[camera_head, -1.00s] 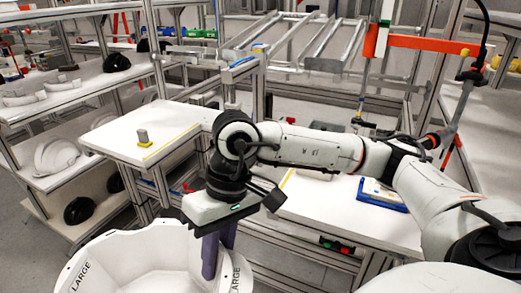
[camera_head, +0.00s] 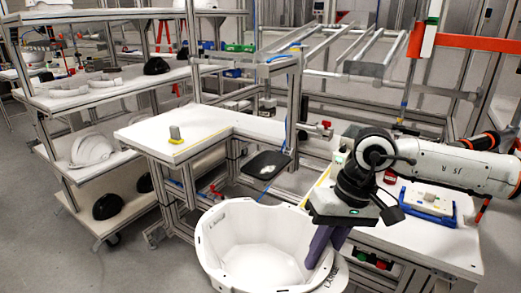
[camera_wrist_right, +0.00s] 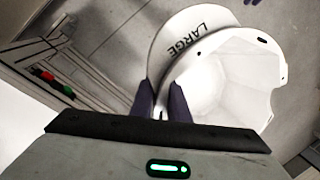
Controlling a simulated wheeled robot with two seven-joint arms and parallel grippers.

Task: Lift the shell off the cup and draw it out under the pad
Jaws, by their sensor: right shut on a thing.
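The white helmet shell (camera_head: 225,240) hangs open side up in front of the bench, with LARGE printed on its brim. My right gripper (camera_head: 318,252) is shut on its rim near the brim. The right wrist view shows the two purple fingers (camera_wrist_right: 160,98) closed at the edge of the shell (camera_wrist_right: 232,75). A dark flat pad (camera_head: 268,165) on the frame stands behind and above the shell, apart from it in the picture. My left gripper is out of view.
The white table (camera_head: 215,122) stands behind the shell. A blue tray (camera_head: 428,203) lies on the bench at right, near red and green buttons (camera_head: 372,260). Shelves (camera_head: 95,95) with helmet parts stand at left. Grey floor is open at front left.

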